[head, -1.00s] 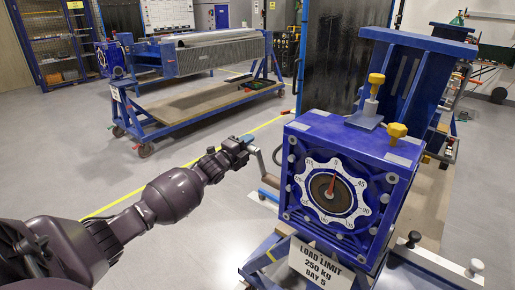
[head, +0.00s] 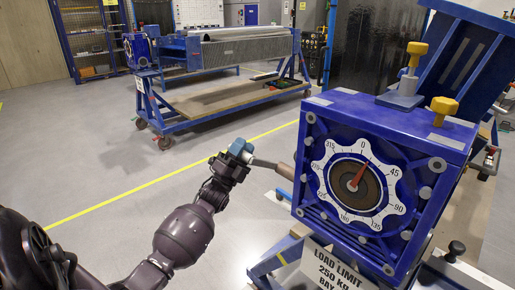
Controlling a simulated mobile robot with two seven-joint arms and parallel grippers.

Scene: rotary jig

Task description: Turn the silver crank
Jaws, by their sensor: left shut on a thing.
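The silver crank (head: 272,166) sticks out to the left from the side of a blue gearbox (head: 323,231). My left gripper (head: 236,158) is shut at its outer end, around a blue-grey handle (head: 240,149) that shows partly between the fingers. The crank arm lies close to level, with its root partly hidden by the box edge. The box front carries a white scalloped dial (head: 332,205) with degree marks. Its red pointer (head: 361,175) points just to the right of the 0 mark. My right gripper is out of view.
Yellow knobs (head: 443,106) stand on top of the box. A load limit sign (head: 322,265) hangs below it. A blue wheeled stand (head: 185,122) is behind on the left. A pale rail with black knobs (head: 455,270) lies at lower right. Floor is free around my left arm.

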